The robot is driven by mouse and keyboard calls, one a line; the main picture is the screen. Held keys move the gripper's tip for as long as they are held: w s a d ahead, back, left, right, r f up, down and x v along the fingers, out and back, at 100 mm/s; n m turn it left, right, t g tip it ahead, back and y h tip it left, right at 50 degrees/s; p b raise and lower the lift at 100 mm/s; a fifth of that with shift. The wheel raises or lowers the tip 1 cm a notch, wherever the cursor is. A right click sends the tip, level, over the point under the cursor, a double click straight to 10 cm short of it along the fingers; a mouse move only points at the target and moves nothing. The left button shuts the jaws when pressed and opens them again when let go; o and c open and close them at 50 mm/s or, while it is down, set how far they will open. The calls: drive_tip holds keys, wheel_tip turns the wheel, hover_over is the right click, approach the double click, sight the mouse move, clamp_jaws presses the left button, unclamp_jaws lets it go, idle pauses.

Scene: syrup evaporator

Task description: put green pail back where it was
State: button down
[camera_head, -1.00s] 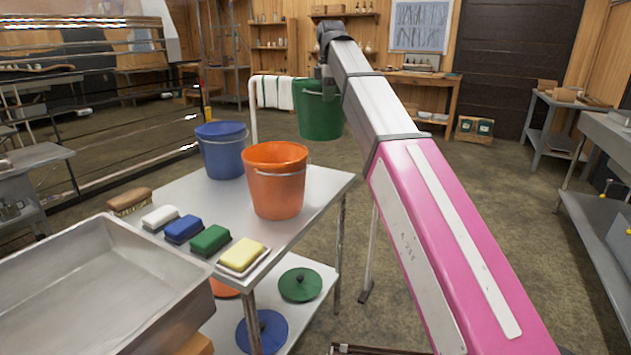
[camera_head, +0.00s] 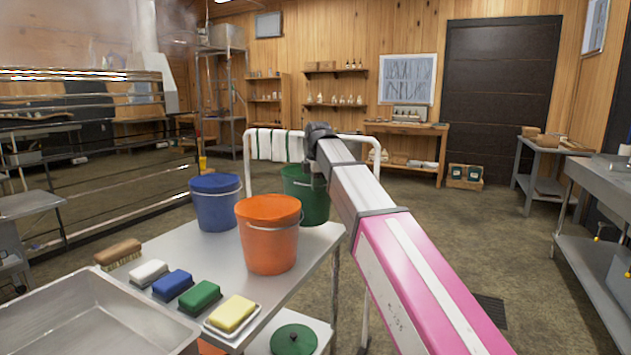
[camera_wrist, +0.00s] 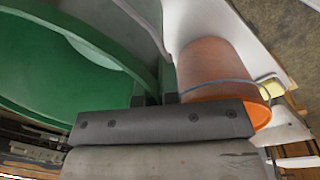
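The green pail (camera_head: 306,203) is upright at the far right corner of the steel table, just behind the orange pail (camera_head: 268,240). The orange pail hides part of its lower left side, and I cannot tell whether its base touches the tabletop. My gripper (camera_head: 318,172) is at the pail's right upper side, mostly hidden by my arm. In the wrist view, the fingers (camera_wrist: 155,98) are closed on the rim of the green pail (camera_wrist: 60,70). The orange pail (camera_wrist: 212,75) shows close beside it. The blue pail (camera_head: 216,205) stands left on the table.
The steel table (camera_head: 215,262) also holds a brown brush (camera_head: 118,254) and a row of coloured sponges. A metal basin (camera_head: 90,318) is at the front left. A white rail with towels (camera_head: 272,145) stands behind the table. Open floor lies to the right.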

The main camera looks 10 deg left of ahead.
drive_tip(key=shift+f, duration=2.55)
drive_tip(key=c, duration=1.3)
unclamp_jaws()
drive_tip(key=shift+f, duration=0.15)
drive_tip(key=shift+c, duration=0.2)
wheel_tip(320, 180, up, 12)
drive_tip(key=s, duration=0.1)
drive_tip(key=shift+d, duration=0.25)
